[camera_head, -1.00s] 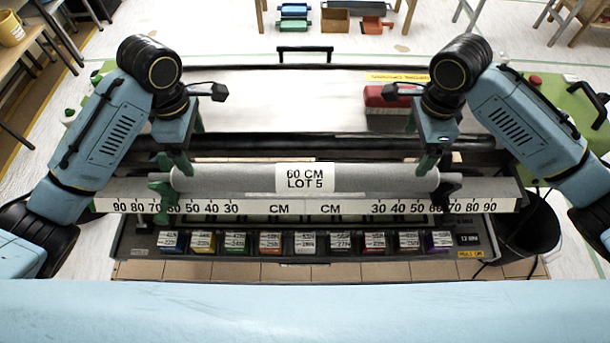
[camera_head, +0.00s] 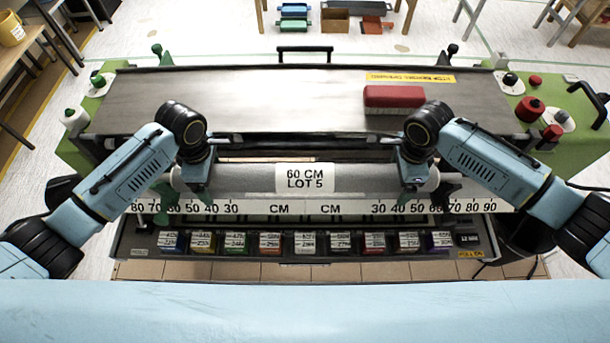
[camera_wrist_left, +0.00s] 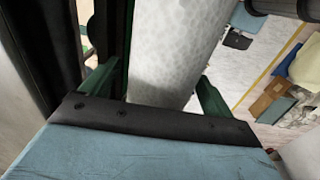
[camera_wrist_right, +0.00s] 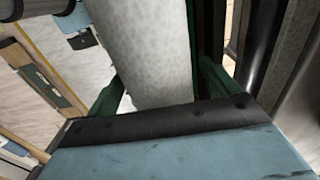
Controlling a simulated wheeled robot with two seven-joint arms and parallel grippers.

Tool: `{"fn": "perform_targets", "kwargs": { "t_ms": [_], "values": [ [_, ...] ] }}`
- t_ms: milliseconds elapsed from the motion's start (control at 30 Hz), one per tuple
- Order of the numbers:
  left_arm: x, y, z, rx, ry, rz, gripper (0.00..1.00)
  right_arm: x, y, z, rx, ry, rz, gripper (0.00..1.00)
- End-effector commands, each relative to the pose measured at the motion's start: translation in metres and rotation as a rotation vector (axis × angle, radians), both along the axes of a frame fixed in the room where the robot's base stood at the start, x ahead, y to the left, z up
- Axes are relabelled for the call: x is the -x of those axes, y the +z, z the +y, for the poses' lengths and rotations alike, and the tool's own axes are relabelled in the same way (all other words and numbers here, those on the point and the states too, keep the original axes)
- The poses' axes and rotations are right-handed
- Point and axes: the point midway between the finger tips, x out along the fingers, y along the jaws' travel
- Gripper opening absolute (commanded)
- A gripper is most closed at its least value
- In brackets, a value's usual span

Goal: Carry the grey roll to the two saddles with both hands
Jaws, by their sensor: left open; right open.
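The grey roll (camera_head: 250,178) lies crosswise at the front of the machine in the head view, under a white label reading "60 CM LOT 5". My left gripper (camera_head: 196,188) is at its left part and my right gripper (camera_head: 412,184) at its right part. Both are open, with fingers on either side of the roll in the left wrist view (camera_wrist_left: 152,90) and right wrist view (camera_wrist_right: 160,92); contact is unclear. A green bracket (camera_head: 161,196) and a dark bracket (camera_head: 448,190) stand by the roll's ends. Similar green (camera_head: 157,50) and dark (camera_head: 452,50) pieces stand at the back; which are the saddles is unclear.
A red brush-like block (camera_head: 394,97) sits on the pale table top (camera_head: 260,90) behind the roll. A white number scale (camera_head: 280,207) and a row of small coloured boxes (camera_head: 305,242) are in front. Knobs (camera_head: 530,108) stand on the green right side.

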Motion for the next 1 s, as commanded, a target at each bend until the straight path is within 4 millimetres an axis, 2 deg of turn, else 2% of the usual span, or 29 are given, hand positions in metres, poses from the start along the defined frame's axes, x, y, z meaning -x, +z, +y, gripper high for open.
{"fn": "perform_targets", "kwargs": {
  "t_ms": [233, 267, 900, 1000],
  "values": [
    [0.0002, -0.0006, 0.0000, 0.000, 0.000, 0.001, 0.87, 0.0001, -0.0005, 0.0000, 0.000, 0.000, 0.000, 0.87],
    [0.0002, -0.0006, 0.0000, 0.000, 0.000, 0.001, 0.85, 0.0001, -0.0005, 0.0000, 0.000, 0.000, 0.000, 0.85],
    [0.0001, -0.0002, 0.0001, -0.001, 0.000, 0.001, 0.01, -0.0001, -0.0001, -0.0002, 0.000, 0.000, 0.000, 0.01],
    [0.0001, -0.0002, 0.0002, -0.001, 0.000, 0.000, 0.00, -0.0001, -0.0001, -0.0002, 0.000, 0.000, 0.000, 0.00]
  ]
}}
